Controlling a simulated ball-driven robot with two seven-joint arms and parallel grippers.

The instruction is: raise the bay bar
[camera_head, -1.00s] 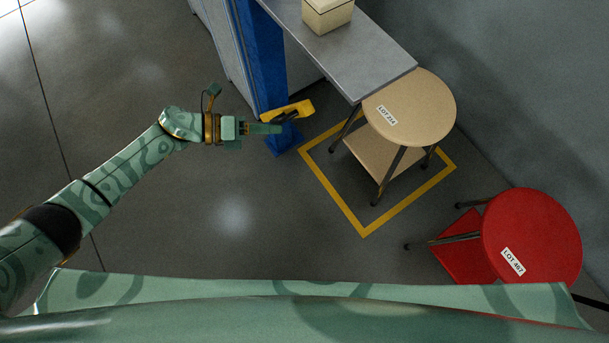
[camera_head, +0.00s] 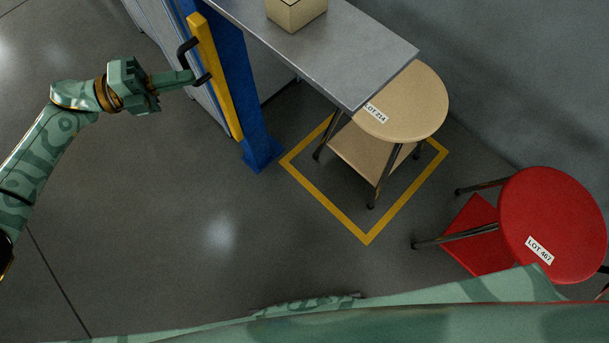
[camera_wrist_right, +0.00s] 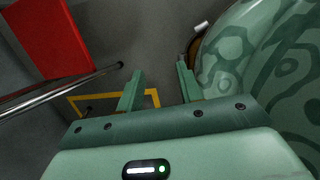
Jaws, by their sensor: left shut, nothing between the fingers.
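The yellow bay bar (camera_head: 216,76) stands upright along the blue post (camera_head: 238,95), nearly parallel to it. Its black handle (camera_head: 187,50) sticks out on the left side of the bar. My left gripper (camera_head: 191,77) is shut and empty, with its fingertips close beside the lower end of the handle. I cannot tell whether they touch it. My right gripper (camera_wrist_right: 158,88) shows in the right wrist view, its fingers apart and nothing between them, above the floor.
A beige stool (camera_head: 415,105) stands in a yellow floor square (camera_head: 368,237), its seat partly under the grey table (camera_head: 345,70). A box (camera_head: 297,12) sits on that table. A red stool (camera_head: 555,220) stands at the right. The floor at left and centre is clear.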

